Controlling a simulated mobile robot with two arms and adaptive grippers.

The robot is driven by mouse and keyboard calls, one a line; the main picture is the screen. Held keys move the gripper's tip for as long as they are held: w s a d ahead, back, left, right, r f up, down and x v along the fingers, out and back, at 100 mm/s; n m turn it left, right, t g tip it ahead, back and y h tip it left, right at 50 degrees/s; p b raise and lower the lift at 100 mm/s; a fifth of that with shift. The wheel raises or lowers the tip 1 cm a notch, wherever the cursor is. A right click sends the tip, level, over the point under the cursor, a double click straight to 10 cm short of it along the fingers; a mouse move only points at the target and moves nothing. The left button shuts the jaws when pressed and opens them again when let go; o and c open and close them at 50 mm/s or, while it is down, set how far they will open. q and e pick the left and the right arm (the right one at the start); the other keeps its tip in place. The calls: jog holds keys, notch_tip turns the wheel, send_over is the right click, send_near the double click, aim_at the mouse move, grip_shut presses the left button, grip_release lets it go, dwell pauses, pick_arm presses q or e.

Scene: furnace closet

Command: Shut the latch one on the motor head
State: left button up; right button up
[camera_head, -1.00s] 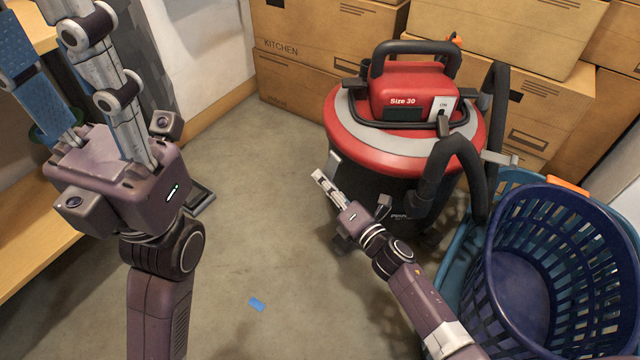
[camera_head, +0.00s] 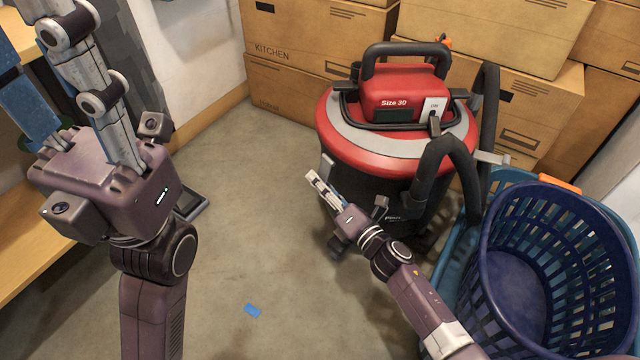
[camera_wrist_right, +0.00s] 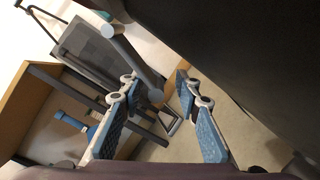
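The vacuum's red motor head (camera_head: 400,92) sits on the black drum (camera_head: 385,190), with a grey ring around it. A small light-grey latch (camera_head: 327,166) shows on the drum's left side, just under the red rim; I cannot tell its exact position. Another grey latch (camera_head: 492,158) sticks out on the right side. My right gripper (camera_head: 311,178) is in front of the drum's left side, just below the left latch. In the wrist view its fingers (camera_wrist_right: 157,82) are apart, with a grey round-ended rod (camera_wrist_right: 135,65) near their tips. My left gripper (camera_head: 60,95) is open at upper left, tips cut off.
Blue laundry baskets (camera_head: 478,285) stand right of the vacuum. The black hose (camera_head: 434,165) curves down its front right. Cardboard boxes (camera_head: 290,62) are stacked behind. A wooden shelf (camera_head: 25,245) is at left. Floor (camera_head: 250,210) is clear between, except a blue scrap (camera_head: 252,310).

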jog(key=shift+s, duration=0.1)
jog(key=shift+s+d, duration=0.1)
jog(key=shift+s, duration=0.2)
jog(key=v, duration=1.1)
jog(key=shift+s+d+f, duration=0.1)
jog(key=shift+s+d, duration=0.05)
